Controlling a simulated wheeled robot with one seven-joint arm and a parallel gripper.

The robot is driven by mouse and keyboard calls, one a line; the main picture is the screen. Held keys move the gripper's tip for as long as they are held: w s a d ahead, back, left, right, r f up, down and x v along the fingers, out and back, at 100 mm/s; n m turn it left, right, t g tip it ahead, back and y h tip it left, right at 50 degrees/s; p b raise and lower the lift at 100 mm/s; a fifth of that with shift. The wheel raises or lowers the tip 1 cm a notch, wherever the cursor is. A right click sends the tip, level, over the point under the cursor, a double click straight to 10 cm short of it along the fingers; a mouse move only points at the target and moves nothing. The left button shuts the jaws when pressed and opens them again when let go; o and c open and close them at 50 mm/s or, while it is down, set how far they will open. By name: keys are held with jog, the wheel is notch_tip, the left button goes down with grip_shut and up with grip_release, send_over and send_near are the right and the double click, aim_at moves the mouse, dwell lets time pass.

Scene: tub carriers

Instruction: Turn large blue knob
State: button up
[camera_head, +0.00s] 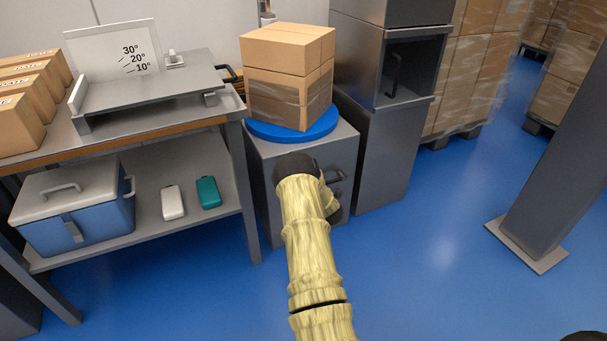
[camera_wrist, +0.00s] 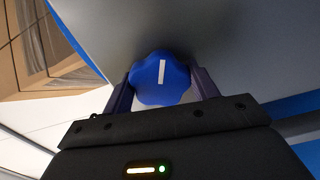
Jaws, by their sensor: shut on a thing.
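The large blue knob (camera_wrist: 148,88) shows in the wrist view, mounted on a grey panel (camera_wrist: 225,40). It has a lobed rim and a white line on its face that stands almost upright in that view. My gripper (camera_wrist: 162,86) is shut on the knob, with one dark finger on its left and one on its right. In the head view my arm reaches to the front of the grey cabinet (camera_head: 268,190). The arm hides the knob and my fingers there.
Two stacked cardboard boxes (camera_head: 288,75) stand on a blue disc (camera_head: 262,131) atop the cabinet. A workbench (camera_head: 150,141) with a tilted plate and angle marks is at the left. A blue cooler (camera_head: 100,212) sits on its lower shelf. Blue floor (camera_head: 430,260) is clear at the right, before a grey post (camera_head: 555,170).

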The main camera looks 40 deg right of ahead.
jog(key=n, duration=0.4)
jog(key=shift+s+f+n, duration=0.1)
jog(key=shift+n, duration=0.3)
jog(key=o, duration=1)
jog(key=p+v, duration=0.6)
jog(key=v, duration=1.1)
jog(key=shift+s, duration=0.2)
